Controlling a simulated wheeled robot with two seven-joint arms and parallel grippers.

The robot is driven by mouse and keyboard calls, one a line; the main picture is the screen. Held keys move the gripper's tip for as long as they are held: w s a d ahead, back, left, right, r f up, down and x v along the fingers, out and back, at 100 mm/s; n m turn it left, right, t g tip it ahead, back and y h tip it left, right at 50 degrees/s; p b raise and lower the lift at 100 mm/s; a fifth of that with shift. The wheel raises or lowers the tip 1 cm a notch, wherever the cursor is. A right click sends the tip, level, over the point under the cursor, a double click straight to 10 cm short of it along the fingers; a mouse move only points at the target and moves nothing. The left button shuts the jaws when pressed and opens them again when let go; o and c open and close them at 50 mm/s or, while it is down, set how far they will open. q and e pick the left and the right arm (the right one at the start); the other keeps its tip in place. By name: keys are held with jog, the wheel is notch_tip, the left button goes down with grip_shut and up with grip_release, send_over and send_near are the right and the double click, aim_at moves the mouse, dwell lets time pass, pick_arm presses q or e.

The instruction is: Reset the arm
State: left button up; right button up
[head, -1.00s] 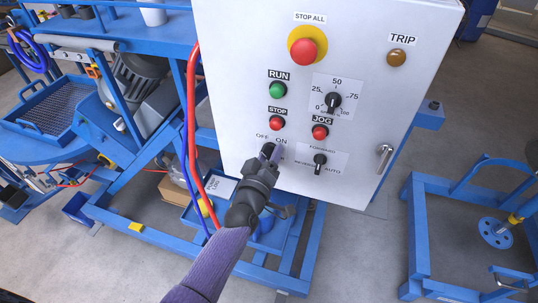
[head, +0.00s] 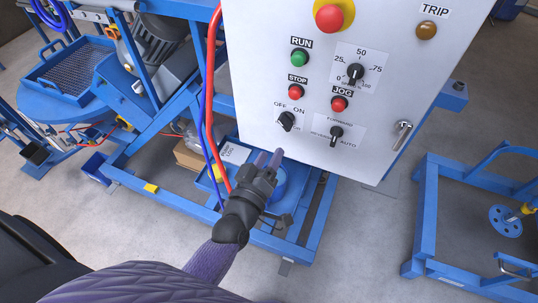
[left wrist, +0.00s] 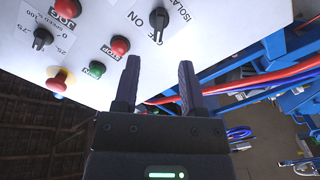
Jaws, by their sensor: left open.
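My left gripper (head: 268,160) is open and empty, below the lower left part of the white control panel (head: 265,85). It also shows in the left wrist view (left wrist: 158,85), with its two fingers apart and nothing between them. The black OFF/ON switch (head: 286,121) is on the panel above the gripper, apart from the fingertips in the head view. My right gripper is not in view.
The panel carries a red emergency button (head: 329,18), a green RUN button (head: 299,58) and a speed dial (head: 355,73). Red and blue hoses (head: 211,90) hang left of it. A blue frame cart (head: 425,220) stands at right, with bare floor between.

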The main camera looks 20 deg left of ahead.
pick_arm(q)
jog(key=s+f+m+g+h+b, duration=0.1)
jog(key=s+f+m+g+b, duration=0.4)
jog(key=f, duration=1.3)
jog(key=s+f+m+g+b, duration=0.1)
jog(key=s+f+g+b, duration=0.45)
jog(key=f, duration=1.15)
jog(key=s+a+f+m+g+y+b, duration=0.1)
jog(key=s+a+f+m+g+b, duration=0.1)
jog(key=s+f+b, duration=0.4)
jog(key=s+a+f+m+g+b, duration=0.2)
jog(key=s+f+g+b, duration=0.3)
jog(key=s+f, duration=0.9)
jog(key=s+a+b, duration=0.1)
jog(key=s, duration=0.2)
jog(key=shift+s+y, duration=0.25)
jog(key=shift+y, duration=0.15)
